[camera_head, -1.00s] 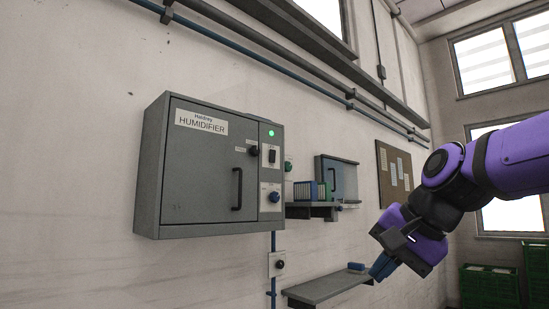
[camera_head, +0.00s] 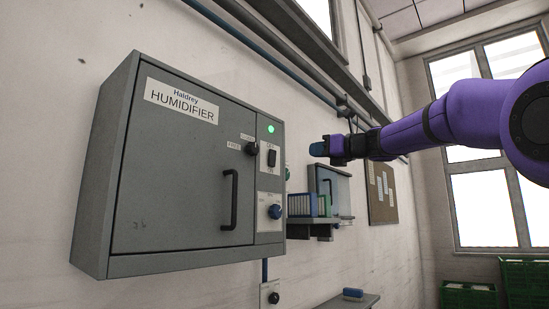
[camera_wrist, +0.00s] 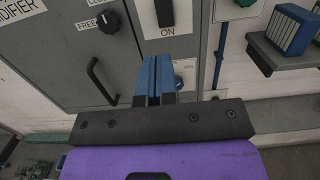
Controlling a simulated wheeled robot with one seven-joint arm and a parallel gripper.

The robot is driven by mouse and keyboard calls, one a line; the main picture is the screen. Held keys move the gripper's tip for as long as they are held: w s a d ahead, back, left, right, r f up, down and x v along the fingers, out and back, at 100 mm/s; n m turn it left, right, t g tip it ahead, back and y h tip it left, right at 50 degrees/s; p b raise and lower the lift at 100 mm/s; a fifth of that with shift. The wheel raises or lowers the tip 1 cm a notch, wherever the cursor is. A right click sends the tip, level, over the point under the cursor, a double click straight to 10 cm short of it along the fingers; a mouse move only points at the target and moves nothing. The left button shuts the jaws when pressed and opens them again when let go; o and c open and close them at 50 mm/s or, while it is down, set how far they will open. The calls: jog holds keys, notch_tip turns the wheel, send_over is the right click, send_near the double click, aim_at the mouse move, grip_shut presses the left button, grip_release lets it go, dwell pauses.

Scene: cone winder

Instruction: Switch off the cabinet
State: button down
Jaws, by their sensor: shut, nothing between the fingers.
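The grey cabinet (camera_head: 180,195), labelled Haldrey HUMIDIFIER, is fixed to the wall. Its black rocker switch (camera_head: 272,158) sits on the right-hand strip, under a lit green lamp (camera_head: 271,129). In the wrist view the switch (camera_wrist: 164,12) is at the top edge, on a white plate marked ON below it. My gripper (camera_head: 318,149) is shut and empty, to the right of the switch in the head view and apart from it. In the wrist view its blue fingertips (camera_wrist: 155,62) are together, pointing toward the plate.
A black knob (camera_head: 252,149) marked FREE, a door handle (camera_head: 230,200) and a blue knob (camera_head: 275,211) are near the switch. A shelf (camera_head: 322,223) with blue and green items and a lower shelf (camera_head: 340,303) stick out to the right.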

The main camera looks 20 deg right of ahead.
aim_at(272, 153)
jog(key=shift+w, duration=0.2)
jog(key=x, duration=1.3)
jog(key=shift+s+a, duration=0.1)
jog(key=shift+s, duration=0.05)
jog(key=shift+w+a+r, duration=0.1)
jog(key=shift+w+a, duration=0.15)
jog(key=shift+w, duration=0.15)
